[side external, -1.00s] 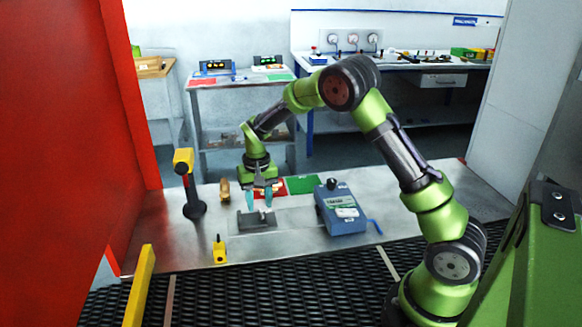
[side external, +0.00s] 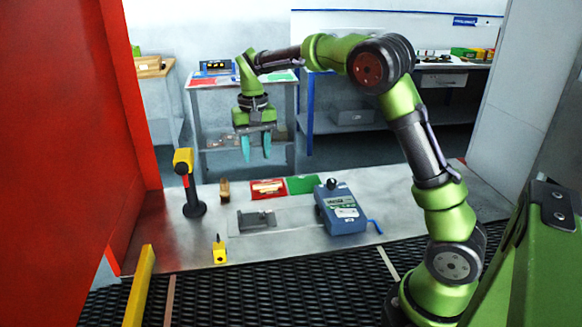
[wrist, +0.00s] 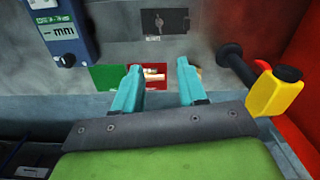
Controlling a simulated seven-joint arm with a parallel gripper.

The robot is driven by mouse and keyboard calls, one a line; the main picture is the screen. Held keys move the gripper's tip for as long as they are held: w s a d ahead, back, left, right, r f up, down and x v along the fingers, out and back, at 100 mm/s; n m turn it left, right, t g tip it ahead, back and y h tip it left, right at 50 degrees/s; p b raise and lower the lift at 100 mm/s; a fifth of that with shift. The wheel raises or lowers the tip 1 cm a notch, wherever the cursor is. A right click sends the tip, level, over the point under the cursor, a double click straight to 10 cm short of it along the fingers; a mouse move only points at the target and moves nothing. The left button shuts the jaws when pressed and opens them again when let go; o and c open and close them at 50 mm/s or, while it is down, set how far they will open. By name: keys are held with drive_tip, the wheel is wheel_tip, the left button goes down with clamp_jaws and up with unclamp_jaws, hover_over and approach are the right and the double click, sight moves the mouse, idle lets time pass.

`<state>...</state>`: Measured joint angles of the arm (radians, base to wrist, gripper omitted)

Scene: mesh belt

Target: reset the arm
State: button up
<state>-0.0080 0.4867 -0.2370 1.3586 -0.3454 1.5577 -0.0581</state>
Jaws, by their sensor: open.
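My gripper (side external: 256,155) is open and empty, high above the metal table, with its teal fingers pointing down. In the wrist view its two fingers (wrist: 158,68) stand apart with nothing held between them. Below it, a grey block-like fixture (side external: 257,220) sits on the table. Red (side external: 268,188) and green (side external: 302,185) mats lie behind it.
A blue meter (side external: 342,210) stands right of the fixture. A yellow-headed device on a black stand (side external: 187,180) is at left. A small yellow item (side external: 219,250) sits near the front edge, beside the black mesh belt (side external: 260,295). A red wall (side external: 60,140) bounds the left.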

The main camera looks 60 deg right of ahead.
drive_tip(key=s+a+r+n+t, duration=0.1)
drive_tip(key=s+a+t, duration=0.1)
drive_tip(key=s, duration=0.5)
drive_tip(key=s+a+r+n+t+y, duration=0.1)
drive_tip(key=s+a+r+t, duration=0.1)
drive_tip(key=s+a, duration=0.3)
drive_tip(key=s+a+r+n+t+y, duration=0.1)
drive_tip(key=s+a+r+t, duration=0.1)
drive_tip(key=s, duration=0.9)
drive_tip(key=shift+a+t, duration=0.6)
drive_tip(key=shift+a, duration=0.2)
